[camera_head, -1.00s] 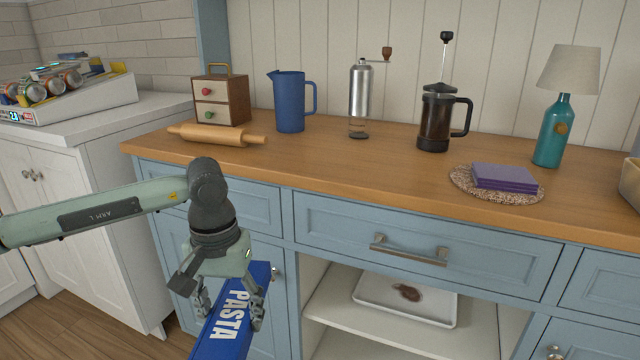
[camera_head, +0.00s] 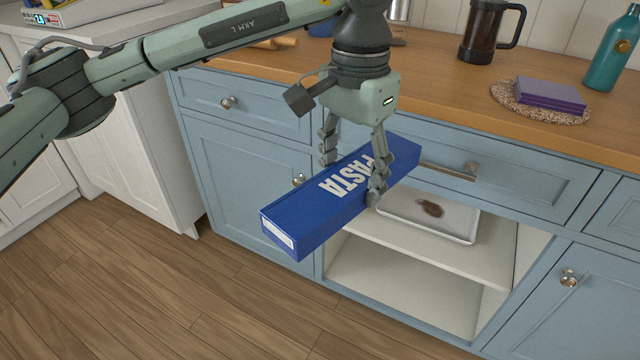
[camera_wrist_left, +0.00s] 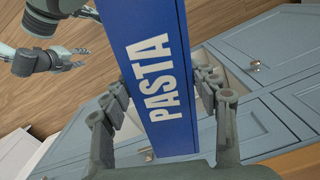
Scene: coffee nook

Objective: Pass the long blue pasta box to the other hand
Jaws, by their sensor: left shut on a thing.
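The long blue pasta box (camera_head: 345,196) hangs in the air in front of the cabinet, tilted, with its near end low at the left and its white lettering facing up. My left gripper (camera_head: 352,180) reaches down over it and is shut on its middle, one finger on each side. In the left wrist view the box (camera_wrist_left: 155,90) runs lengthwise between the two fingers (camera_wrist_left: 170,100). My right gripper (camera_wrist_left: 78,59) shows at the upper left of that view, apart from the box, with its fingers apart and empty. It is not in the head view.
An open shelf with a white tray (camera_head: 455,232) lies behind the box. A drawer handle (camera_head: 446,172) is close to the box's far end. The wooden counter (camera_head: 440,95) holds a French press (camera_head: 482,32), purple coasters (camera_head: 537,95) and a teal bottle (camera_head: 612,52). The floor (camera_head: 150,290) is clear.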

